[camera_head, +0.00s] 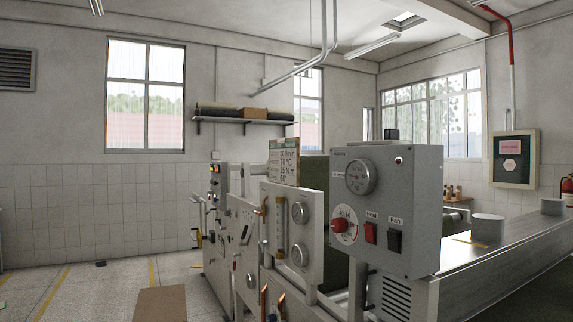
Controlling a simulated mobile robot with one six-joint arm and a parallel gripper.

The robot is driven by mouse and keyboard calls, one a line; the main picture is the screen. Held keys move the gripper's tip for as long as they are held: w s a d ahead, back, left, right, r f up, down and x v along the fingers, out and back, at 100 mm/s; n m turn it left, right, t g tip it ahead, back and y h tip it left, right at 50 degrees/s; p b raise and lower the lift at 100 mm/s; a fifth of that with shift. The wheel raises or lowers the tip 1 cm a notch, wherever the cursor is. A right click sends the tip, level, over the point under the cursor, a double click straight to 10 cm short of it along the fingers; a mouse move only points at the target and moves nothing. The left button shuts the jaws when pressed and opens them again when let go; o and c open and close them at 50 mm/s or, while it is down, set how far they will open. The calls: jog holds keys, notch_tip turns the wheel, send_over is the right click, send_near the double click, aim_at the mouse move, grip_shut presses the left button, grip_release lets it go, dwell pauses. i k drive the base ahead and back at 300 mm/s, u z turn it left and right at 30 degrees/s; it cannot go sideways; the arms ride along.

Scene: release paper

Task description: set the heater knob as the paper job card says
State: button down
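The heater knob (339,225) is a red knob on a white numbered dial, low on the left of a grey control box (415,215). Its pointer direction is too small to tell. The paper job card (284,165) stands upright left of the box, with a green and brown top edge. It has several printed lines; one seems to read 70 °C, and the others are small and hard to read. My gripper is not in view.
A round gauge (361,177) is above the knob. A red switch (371,232) and a black switch (394,241) are to its right. A panel with round dials (299,212) stands to the left. Open floor (60,285) lies at far left, with a brown mat (160,303).

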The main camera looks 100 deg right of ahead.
aim_at(339, 224)
jog(key=z, duration=0.15)
jog(key=k, duration=0.2)
jog(key=z, duration=3.15)
jog(key=k, duration=0.7)
jog(key=u, duration=0.15)
jog(key=i, duration=0.6)
jog(key=u, duration=0.1)
